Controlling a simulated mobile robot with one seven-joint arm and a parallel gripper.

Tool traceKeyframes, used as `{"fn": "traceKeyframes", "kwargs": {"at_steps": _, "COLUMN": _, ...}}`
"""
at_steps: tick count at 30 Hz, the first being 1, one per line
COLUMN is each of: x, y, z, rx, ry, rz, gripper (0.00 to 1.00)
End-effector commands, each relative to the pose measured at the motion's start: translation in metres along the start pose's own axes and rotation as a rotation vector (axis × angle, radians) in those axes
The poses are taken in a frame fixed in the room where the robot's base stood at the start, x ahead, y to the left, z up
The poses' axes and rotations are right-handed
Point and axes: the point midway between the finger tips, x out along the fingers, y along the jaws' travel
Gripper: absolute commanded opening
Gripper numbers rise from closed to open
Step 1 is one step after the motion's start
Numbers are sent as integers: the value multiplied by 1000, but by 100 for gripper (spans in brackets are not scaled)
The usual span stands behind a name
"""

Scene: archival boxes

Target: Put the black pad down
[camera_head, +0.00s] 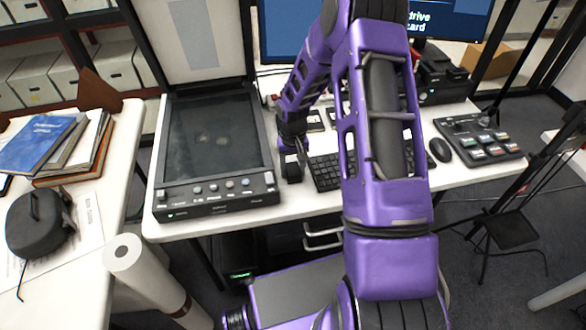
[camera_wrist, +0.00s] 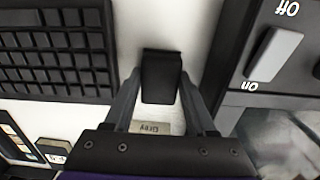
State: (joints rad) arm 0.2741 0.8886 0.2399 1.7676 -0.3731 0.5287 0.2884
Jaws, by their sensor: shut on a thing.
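The black pad (camera_wrist: 161,77) is a small dark block between the two fingers of my gripper (camera_wrist: 158,100) in the wrist view. My gripper is shut on it. White tabletop shows around the pad, and I cannot tell whether the pad touches it. In the head view my gripper (camera_head: 291,176) points down at the white table (camera_head: 300,203), in the narrow strip between the scanner and the keyboard. The pad is hard to tell from the dark gripper there.
The open flatbed scanner (camera_head: 217,141) is close on the left, its switch (camera_wrist: 274,54) showing in the wrist view. The keyboard (camera_head: 328,172) is close on the right. A mouse (camera_head: 440,149) and a button panel (camera_head: 478,137) lie farther right. The table's front edge is near.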

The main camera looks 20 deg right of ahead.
Motion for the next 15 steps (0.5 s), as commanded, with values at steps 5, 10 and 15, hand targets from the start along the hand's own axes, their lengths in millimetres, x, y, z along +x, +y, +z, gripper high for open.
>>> {"fn": "traceKeyframes", "kwargs": {"at_steps": 5, "x": 2, "y": 0, "z": 0, "rx": 0, "ry": -1, "rz": 0, "gripper": 0}}
{"fn": "traceKeyframes", "kwargs": {"at_steps": 10, "x": 3, "y": 0, "z": 0, "rx": 0, "ry": -1, "rz": 0, "gripper": 74}}
{"fn": "traceKeyframes", "kwargs": {"at_steps": 15, "x": 3, "y": 0, "z": 0, "rx": 0, "ry": -1, "rz": 0, "gripper": 86}}
